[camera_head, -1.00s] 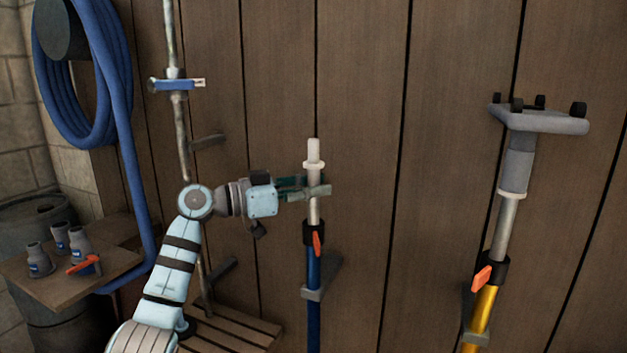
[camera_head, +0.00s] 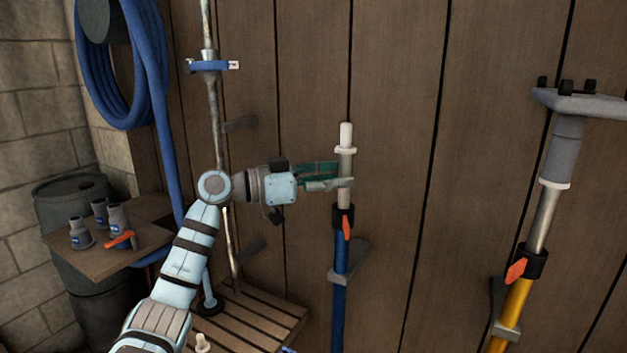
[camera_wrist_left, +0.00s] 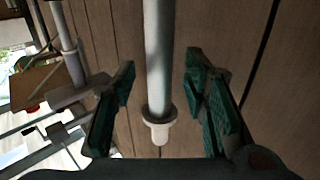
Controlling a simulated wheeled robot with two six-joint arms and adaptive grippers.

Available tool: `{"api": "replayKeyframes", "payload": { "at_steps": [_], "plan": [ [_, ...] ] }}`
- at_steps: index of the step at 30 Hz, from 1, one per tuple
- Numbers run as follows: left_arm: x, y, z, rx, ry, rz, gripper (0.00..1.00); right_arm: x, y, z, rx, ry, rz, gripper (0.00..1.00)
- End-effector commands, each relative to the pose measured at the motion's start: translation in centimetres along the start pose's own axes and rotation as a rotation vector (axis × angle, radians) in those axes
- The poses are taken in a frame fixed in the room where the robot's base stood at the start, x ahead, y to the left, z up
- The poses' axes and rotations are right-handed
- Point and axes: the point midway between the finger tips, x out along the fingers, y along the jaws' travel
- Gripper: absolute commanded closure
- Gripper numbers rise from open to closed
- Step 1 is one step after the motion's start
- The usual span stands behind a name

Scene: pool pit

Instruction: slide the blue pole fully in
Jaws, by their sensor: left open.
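The blue pole (camera_head: 340,298) stands upright against the wooden wall. A pale inner tube (camera_head: 345,192) sticks up out of its black collar, with a white ring and tip (camera_head: 346,136) on top. An orange lever (camera_head: 347,228) sits on the collar. My left gripper (camera_head: 345,183) is at the inner tube, just below the white ring. In the left wrist view its green-padded fingers (camera_wrist_left: 160,95) are open on both sides of the tube (camera_wrist_left: 158,55), with gaps visible. My right gripper is not in view.
A yellow pole (camera_head: 513,305) with a grey head (camera_head: 585,104) leans at the right. A blue hose (camera_head: 150,70) hangs at the left. A small table (camera_head: 98,257) holds grey fittings and an orange-handled piece. A slatted bench (camera_head: 255,318) is low down. A bracket (camera_head: 352,260) supports the blue pole.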

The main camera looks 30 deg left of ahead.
Motion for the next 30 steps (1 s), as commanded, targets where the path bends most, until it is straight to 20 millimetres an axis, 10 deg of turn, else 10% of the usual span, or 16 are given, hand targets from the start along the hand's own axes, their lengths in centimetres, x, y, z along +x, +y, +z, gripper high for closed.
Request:
{"api": "replayKeyframes", "payload": {
  "at_steps": [11,30],
  "plan": [
    [-8.9,0.0,0.2,0.001,-0.007,-0.001,0.6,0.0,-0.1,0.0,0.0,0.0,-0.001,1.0],
    [-9.4,0.0,0.1,0.0,-0.002,0.001,0.6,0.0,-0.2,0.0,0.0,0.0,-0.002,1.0]
  ]
}}
